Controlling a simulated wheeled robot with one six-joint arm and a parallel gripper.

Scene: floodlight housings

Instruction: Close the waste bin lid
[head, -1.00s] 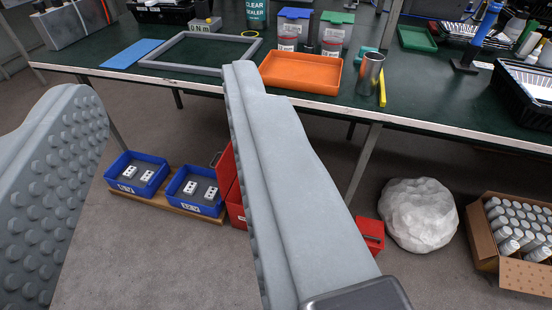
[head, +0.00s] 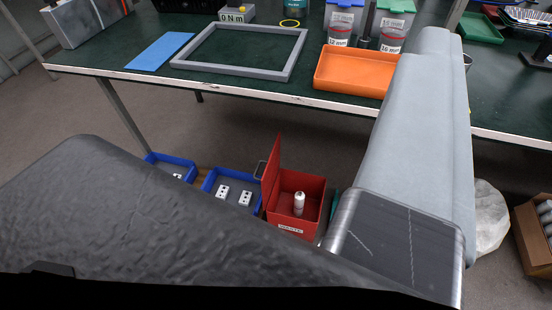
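The red waste bin (head: 312,218) stands on the floor under the workbench, with a white label on its front. Its red lid (head: 271,172) stands up, open, along the bin's left side. A white bottle (head: 299,203) is inside the open bin. I cannot make out a second finger clearly, so the opening is unclear. A dark part of mine covers the lower left.
Blue trays (head: 232,190) with white parts stand left of the bin, partly hidden. A white bag (head: 491,218) and a cardboard box (head: 533,238) are at the right. Above is the green bench (head: 230,100) with an orange tray (head: 345,72) and a grey frame (head: 235,70).

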